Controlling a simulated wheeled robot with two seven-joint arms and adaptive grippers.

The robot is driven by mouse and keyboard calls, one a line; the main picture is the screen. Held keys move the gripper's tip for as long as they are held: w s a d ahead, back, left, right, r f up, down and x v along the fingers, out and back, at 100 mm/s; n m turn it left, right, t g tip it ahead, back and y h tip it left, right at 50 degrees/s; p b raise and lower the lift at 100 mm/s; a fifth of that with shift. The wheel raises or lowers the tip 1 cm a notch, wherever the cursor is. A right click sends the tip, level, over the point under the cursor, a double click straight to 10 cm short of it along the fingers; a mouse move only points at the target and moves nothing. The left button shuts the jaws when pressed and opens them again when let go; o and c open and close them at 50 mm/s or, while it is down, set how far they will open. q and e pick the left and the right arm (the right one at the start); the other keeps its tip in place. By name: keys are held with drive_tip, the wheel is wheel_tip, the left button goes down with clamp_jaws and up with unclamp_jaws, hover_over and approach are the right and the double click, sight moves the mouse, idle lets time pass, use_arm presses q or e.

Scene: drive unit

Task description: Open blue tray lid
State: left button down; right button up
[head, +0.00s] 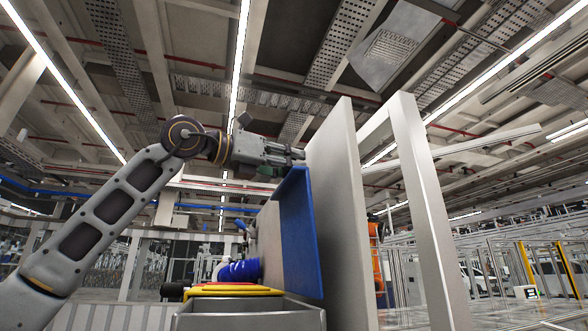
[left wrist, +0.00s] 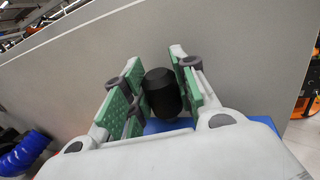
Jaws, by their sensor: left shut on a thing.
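The blue lid (head: 299,232) stands nearly upright at the right side of the grey tray (head: 250,318), close to a tall grey panel. My left gripper (head: 290,152) is at the lid's top edge. In the left wrist view, its green-padded fingers (left wrist: 158,78) are shut on a black knob-like handle (left wrist: 163,95). Parts of the blue lid (left wrist: 265,121) show behind and below the fingers. The handle is hidden in the head view. My right gripper is out of view.
The tall grey panel (head: 338,200) and a white frame post (head: 428,210) stand just right of the lid. A yellow and red flat piece (head: 234,291) lies at the tray's back edge, with a blue ribbed part (head: 238,271) behind it. The space above the tray looks clear.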

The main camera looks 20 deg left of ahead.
use_arm(q)
drive_tip(key=s+a+f+n+t+h+b, duration=0.1)
drive_tip(key=s+a+t+b, duration=0.1)
drive_tip(key=a+b, duration=0.3)
drive_tip(key=shift+s+f+b, duration=0.15)
drive_tip(key=shift+s+b, duration=0.5)
drive_tip(key=shift+b, duration=0.25)
idle(0.4)
drive_tip(key=c, duration=1.1)
unclamp_jaws()
drive_tip(key=v, duration=1.2)
drive_tip(key=shift+f, duration=0.25)
drive_tip(key=shift+a, duration=0.1)
